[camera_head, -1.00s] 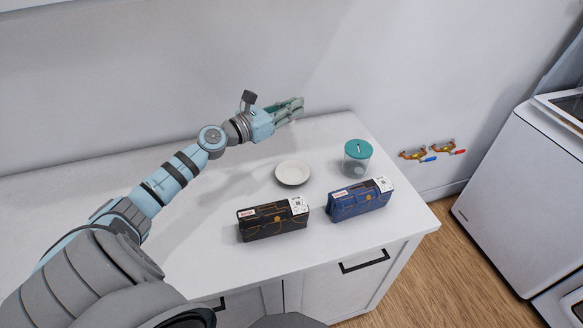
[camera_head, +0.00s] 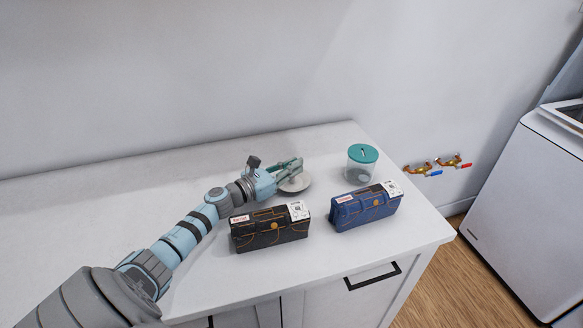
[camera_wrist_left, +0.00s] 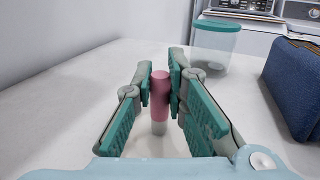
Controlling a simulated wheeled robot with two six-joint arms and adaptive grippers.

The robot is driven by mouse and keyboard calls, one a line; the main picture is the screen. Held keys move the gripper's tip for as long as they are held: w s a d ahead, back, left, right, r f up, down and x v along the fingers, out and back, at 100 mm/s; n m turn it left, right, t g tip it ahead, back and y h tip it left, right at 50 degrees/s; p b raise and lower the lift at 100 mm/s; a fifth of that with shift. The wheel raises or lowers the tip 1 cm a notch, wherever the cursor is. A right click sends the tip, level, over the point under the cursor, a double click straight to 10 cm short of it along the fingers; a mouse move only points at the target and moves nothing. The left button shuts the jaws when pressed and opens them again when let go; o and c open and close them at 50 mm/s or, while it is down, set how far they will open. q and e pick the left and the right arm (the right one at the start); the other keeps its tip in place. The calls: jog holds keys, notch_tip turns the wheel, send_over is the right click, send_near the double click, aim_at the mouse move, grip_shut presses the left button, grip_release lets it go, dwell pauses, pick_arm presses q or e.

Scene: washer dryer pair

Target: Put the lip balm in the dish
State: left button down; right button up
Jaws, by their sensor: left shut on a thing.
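The lip balm (camera_wrist_left: 159,98), a pink tube with a pale lower end, stands upright between the fingertips of my left gripper (camera_wrist_left: 160,85) in the left wrist view. The gripper is shut on it. In the head view my left gripper (camera_head: 290,170) is low over the white dish (camera_head: 297,184) and covers part of it. The dish shows as a pale round surface (camera_wrist_left: 125,152) below the lip balm in the wrist view. I cannot tell whether the balm touches it. My right gripper is not in view.
A black case (camera_head: 270,230) and a blue case (camera_head: 365,207) lie on the white counter (camera_head: 110,210) in front of the dish. A clear jar with a teal lid (camera_head: 362,163) stands to the right. The wall is behind; the counter's left part is clear.

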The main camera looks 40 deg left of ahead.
pick_arm(q)
jog(key=shift+f, duration=0.25)
jog(key=c, duration=1.6)
grip_release()
jog(key=shift+r, duration=0.1)
jog(key=shift+r, duration=0.25)
jog(key=b+v, duration=0.1)
jog(key=v, duration=0.5)
jog(key=shift+f, duration=0.2)
jog(key=p+v, duration=0.4)
jog(key=v, duration=0.1)
jog(key=shift+s+r, duration=0.25)
jog(key=shift+r, duration=0.05)
jog(key=shift+s+a+f, duration=0.1)
jog(key=shift+s+f, duration=0.05)
jog(key=shift+s, duration=0.15)
